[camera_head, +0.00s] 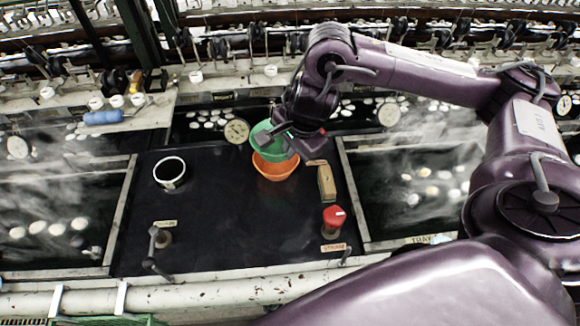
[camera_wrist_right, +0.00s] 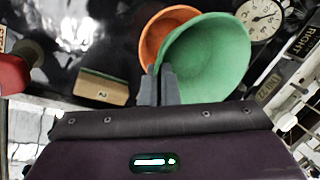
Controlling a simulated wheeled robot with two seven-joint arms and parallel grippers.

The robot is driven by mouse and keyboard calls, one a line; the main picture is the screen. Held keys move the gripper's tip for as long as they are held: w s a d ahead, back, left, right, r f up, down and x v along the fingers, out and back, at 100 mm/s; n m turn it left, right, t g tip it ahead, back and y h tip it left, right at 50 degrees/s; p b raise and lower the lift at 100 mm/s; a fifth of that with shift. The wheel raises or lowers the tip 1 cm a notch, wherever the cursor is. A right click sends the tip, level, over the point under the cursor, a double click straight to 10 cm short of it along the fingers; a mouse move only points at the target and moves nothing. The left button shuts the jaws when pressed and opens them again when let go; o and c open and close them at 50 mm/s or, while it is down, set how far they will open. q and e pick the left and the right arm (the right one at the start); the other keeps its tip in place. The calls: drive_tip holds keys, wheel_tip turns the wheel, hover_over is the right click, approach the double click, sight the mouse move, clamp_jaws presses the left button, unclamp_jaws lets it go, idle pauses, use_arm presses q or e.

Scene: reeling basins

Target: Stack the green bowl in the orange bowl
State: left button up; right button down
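The green bowl (camera_head: 262,138) is partly hidden behind my right gripper (camera_head: 290,147) in the head view. In the right wrist view the green bowl (camera_wrist_right: 212,55) shows its inside. The two fingers of my right gripper (camera_wrist_right: 159,82) pinch its near-left rim. The orange bowl (camera_head: 275,170) stands on the dark surface, just in front of the green bowl in the head view. In the right wrist view the green bowl overlaps part of the orange bowl (camera_wrist_right: 160,32). I cannot tell whether the bowls touch. My left gripper is out of view.
A tan block (camera_head: 326,183) and a red-topped knob (camera_head: 333,217) are to the right of the bowls. A white ring-shaped cup (camera_head: 169,173) is to the left. A round dial (camera_head: 237,131) is beside the green bowl. The dark surface (camera_head: 220,220) in front is mostly clear.

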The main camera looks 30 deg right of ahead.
drive_tip(key=shift+f, duration=0.75)
wheel_tip(320, 180, down, 2)
drive_tip(key=shift+f+b, duration=0.25)
drive_tip(key=shift+b, duration=0.7)
drive_tip(key=shift+f, duration=0.2)
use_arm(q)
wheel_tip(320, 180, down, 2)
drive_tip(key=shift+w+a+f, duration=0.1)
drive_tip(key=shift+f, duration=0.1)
use_arm(e)
drive_tip(key=shift+f+b, duration=0.35)
drive_tip(key=shift+b, duration=0.1)
drive_tip(key=c, duration=1.7)
unclamp_jaws()
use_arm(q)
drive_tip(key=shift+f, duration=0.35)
